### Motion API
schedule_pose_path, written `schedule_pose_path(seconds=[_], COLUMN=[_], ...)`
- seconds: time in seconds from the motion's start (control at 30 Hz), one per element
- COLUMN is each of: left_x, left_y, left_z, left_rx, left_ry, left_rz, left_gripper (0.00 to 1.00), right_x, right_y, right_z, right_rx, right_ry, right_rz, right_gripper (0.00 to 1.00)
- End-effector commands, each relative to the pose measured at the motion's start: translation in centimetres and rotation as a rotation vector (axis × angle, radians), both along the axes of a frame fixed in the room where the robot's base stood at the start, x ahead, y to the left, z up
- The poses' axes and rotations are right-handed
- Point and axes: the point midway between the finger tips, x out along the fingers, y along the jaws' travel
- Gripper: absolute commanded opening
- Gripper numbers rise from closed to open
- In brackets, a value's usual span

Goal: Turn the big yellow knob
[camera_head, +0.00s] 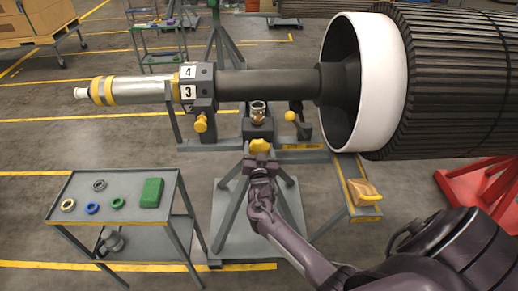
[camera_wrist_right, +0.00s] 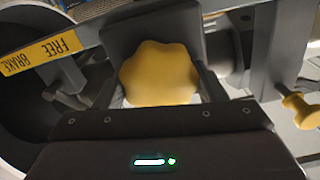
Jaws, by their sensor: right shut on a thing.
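The big yellow knob (camera_head: 260,146) is on the front of the stand, below the dark rotor shaft. It has a lobed rim and shows large in the right wrist view (camera_wrist_right: 160,73). My right gripper (camera_head: 261,160) reaches up to it from below and is shut on it. In the right wrist view the gripper's fingers (camera_wrist_right: 160,92) lie at the left and right sides of the knob. The knob's back is hidden. My left gripper is not in view.
Smaller yellow knobs (camera_head: 201,122) (camera_head: 290,116) sit on the stand. The rotor (camera_head: 440,75) with its white ring fills the upper right. A grey cart (camera_head: 130,185) with coloured rings and a green block stands at left. A FREE/BRAKE label (camera_wrist_right: 42,53) is near the gripper.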

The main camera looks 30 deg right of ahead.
Motion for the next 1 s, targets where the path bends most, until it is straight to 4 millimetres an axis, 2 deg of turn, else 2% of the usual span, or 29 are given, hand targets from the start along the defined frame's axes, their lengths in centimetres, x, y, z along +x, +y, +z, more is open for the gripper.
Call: schedule_pose_path(seconds=[1.0], left_x=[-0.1], left_y=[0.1], left_z=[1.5], left_rx=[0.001], left_ry=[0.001], left_rz=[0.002], left_gripper=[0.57], right_x=[0.0], right_y=[0.1], right_z=[-0.1], right_rx=[-0.797], right_ry=[0.491], right_rz=[0.001], right_gripper=[0.41])
